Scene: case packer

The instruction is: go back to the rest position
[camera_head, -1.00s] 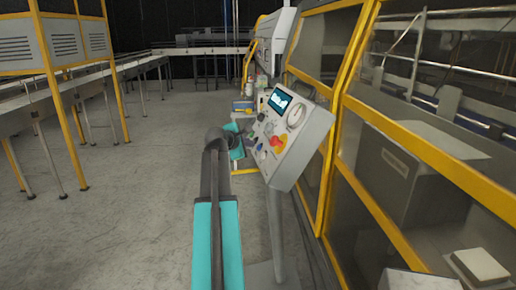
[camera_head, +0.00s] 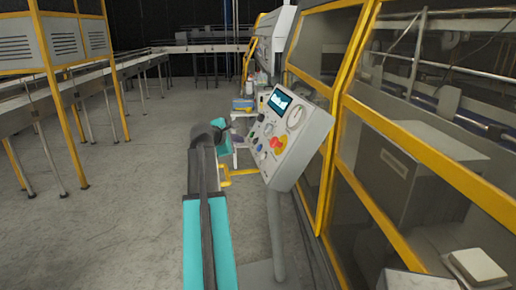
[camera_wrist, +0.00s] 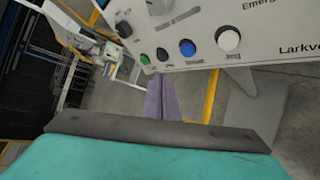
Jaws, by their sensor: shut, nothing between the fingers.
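My gripper (camera_wrist: 160,98) shows in the wrist view as two purple-grey fingers closed together, with nothing between them. It is below the lower edge of the control panel (camera_wrist: 205,28) and appears apart from it. In the head view my arm reaches forward from the bottom centre, and its wrist end is just left of the control panel (camera_head: 297,150). The fingers are small and hard to make out there. The panel has a lit screen (camera_head: 280,100), a gauge, a red and yellow knob (camera_head: 276,143) and several buttons, including a blue one (camera_wrist: 187,47) and a green one (camera_wrist: 145,59).
The panel stands on a grey post (camera_head: 277,235). A yellow-framed machine enclosure (camera_head: 440,175) fills the right side. Conveyors (camera_head: 60,98) run along the left. A small stand with items (camera_head: 243,104) is behind the panel. The concrete floor to the left (camera_head: 120,220) is clear.

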